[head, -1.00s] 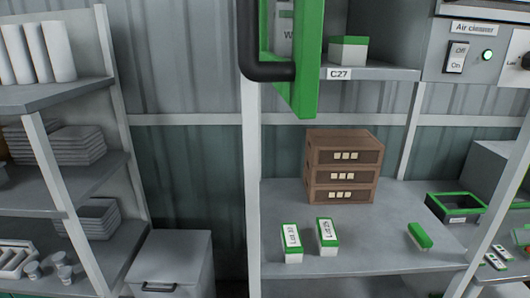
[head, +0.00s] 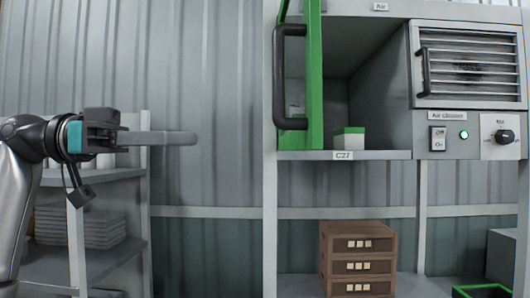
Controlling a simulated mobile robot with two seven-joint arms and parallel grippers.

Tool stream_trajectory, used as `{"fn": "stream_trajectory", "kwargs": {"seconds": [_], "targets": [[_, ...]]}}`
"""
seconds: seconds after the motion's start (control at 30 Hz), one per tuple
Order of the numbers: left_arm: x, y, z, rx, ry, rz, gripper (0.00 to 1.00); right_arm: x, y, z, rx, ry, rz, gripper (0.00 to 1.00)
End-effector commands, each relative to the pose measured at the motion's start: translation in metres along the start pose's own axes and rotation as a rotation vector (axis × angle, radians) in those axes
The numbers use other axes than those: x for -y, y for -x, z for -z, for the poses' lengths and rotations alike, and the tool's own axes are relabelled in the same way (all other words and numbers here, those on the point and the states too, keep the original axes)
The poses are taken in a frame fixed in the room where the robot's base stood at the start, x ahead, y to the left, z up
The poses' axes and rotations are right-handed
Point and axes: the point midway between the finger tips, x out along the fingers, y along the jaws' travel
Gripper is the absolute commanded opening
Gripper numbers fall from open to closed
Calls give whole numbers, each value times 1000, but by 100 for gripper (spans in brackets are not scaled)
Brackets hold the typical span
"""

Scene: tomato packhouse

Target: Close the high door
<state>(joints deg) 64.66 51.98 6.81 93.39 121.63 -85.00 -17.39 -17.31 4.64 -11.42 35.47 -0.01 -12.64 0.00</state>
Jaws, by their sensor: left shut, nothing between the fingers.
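The high door (head: 315,75) has a green frame and stands open at the left side of the upper compartment, swung out toward me and seen nearly edge-on. Its black bar handle (head: 279,77) is on the left face of the door. The compartment (head: 375,85) behind it is open to view. My left gripper (head: 190,138) is shut and empty, its fingers pointing right. In the picture it is left of the handle and a little lower, apart from it. My right gripper is not in view.
A white and green box (head: 349,138) stands in the compartment above label C27. To the right are a vent door (head: 466,65), switch (head: 438,138) and knob (head: 504,136). Stacked brown drawers (head: 357,258) stand below. A grey shelf rack (head: 110,185) is behind my left arm.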

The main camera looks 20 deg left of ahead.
Motion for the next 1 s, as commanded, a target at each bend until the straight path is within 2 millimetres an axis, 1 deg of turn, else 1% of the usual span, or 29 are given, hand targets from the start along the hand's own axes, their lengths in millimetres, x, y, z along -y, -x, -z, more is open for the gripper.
{"fn": "stream_trajectory", "kwargs": {"seconds": [0.17,0.5,0.6,0.7,0.8,1.0], "targets": [[-1,-21,1,2,-1,-5,0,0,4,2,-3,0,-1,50],[0,-93,2,0,1,-4,0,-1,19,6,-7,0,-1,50],[0,-111,2,-1,3,-3,0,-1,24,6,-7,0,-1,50],[0,-124,2,-1,2,-2,0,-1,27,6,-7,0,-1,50],[0,-133,2,-2,3,-2,0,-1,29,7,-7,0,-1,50],[1,-139,0,-2,3,0,0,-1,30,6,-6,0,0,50]]}}
